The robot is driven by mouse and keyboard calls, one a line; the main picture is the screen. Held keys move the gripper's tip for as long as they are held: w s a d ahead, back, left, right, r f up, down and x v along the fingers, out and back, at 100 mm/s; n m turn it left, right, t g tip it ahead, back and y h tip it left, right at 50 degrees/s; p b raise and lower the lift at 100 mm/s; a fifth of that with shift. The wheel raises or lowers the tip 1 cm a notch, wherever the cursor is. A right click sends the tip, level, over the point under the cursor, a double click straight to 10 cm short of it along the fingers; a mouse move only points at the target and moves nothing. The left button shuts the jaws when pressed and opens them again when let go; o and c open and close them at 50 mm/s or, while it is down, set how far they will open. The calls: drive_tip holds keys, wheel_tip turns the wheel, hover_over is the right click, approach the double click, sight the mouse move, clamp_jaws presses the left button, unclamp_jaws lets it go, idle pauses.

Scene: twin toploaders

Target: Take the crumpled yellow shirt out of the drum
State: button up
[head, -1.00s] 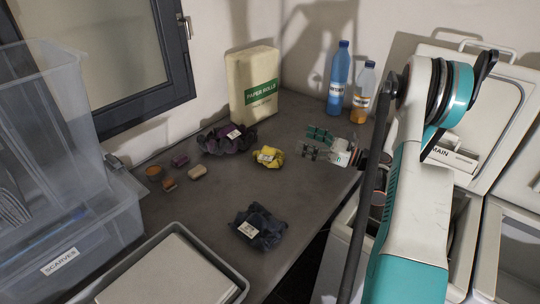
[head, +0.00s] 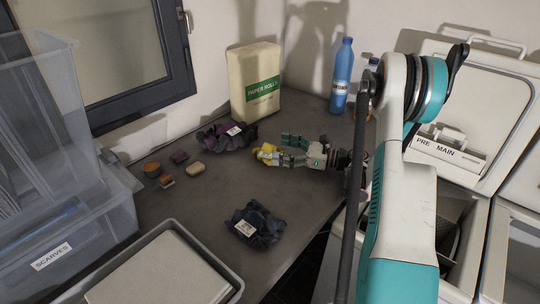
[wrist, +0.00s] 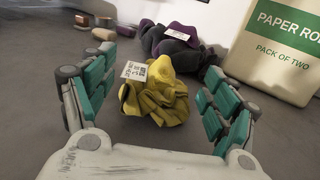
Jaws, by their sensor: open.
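The crumpled yellow shirt (head: 266,153) lies on the dark grey worktop, not inside a drum. In the wrist view the yellow shirt (wrist: 157,95) shows a white printed tag and sits between the two fingers. My gripper (head: 284,150) is open around it, low over the worktop, with teal finger pads on both sides. In the wrist view my gripper (wrist: 152,105) shows gaps between the shirt and each finger. Part of the shirt is hidden by the fingers in the head view. The washer openings (head: 462,225) are at the right, partly behind my arm.
A purple crumpled cloth (head: 226,136) lies just behind the shirt, and a dark navy one (head: 256,225) in front. A paper rolls pack (head: 254,84) and a blue bottle (head: 341,77) stand at the back. A grey tray (head: 225,270) and a clear scarves bin (head: 95,215) are at left.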

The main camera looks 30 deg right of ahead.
sight(274, 147)
drive_tip(key=b+x, duration=0.1)
drive_tip(key=x, duration=0.4)
drive_tip(key=shift+s+b, duration=0.1)
drive_tip(key=shift+b, duration=0.25)
drive_tip(key=shift+s+r, duration=0.1)
drive_tip(key=c, duration=1.6)
